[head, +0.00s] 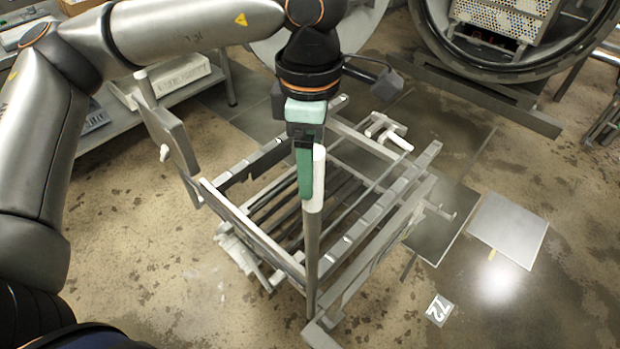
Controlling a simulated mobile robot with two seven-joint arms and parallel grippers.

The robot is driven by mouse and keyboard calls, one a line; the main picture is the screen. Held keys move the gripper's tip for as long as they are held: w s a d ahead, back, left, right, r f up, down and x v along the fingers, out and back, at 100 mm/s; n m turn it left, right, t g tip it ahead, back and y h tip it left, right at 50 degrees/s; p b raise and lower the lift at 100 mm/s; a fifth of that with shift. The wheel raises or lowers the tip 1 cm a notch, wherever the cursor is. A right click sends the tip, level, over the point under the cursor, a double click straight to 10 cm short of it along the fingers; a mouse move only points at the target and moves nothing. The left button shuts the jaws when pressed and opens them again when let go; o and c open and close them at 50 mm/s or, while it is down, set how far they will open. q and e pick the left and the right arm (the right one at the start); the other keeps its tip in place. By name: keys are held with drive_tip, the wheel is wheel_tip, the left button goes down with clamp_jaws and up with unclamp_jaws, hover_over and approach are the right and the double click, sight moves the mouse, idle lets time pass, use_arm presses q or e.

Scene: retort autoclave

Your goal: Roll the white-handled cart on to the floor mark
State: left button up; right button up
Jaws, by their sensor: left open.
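The cart (265,240) is a grey metal frame with a slatted roller bed, standing on the floor in the middle of the head view. An upright post at its near side ends in a white handle (318,180). My left gripper (308,172) points down at this handle, its green finger beside the white grip. It is open; whether it touches the handle I cannot tell. My right gripper is not in view. Which is the floor mark is unclear.
A round autoclave opening (440,45) with a perforated rack (500,18) stands at the back right, with a grey beam (480,95) before it. A shelf table (170,105) stands at the left. Floor at the right is open.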

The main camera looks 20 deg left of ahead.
use_arm(q)
wheel_tip(320, 180, up, 8)
drive_tip(key=shift+f, duration=0.1)
drive_tip(key=shift+s, duration=0.1)
idle(0.5)
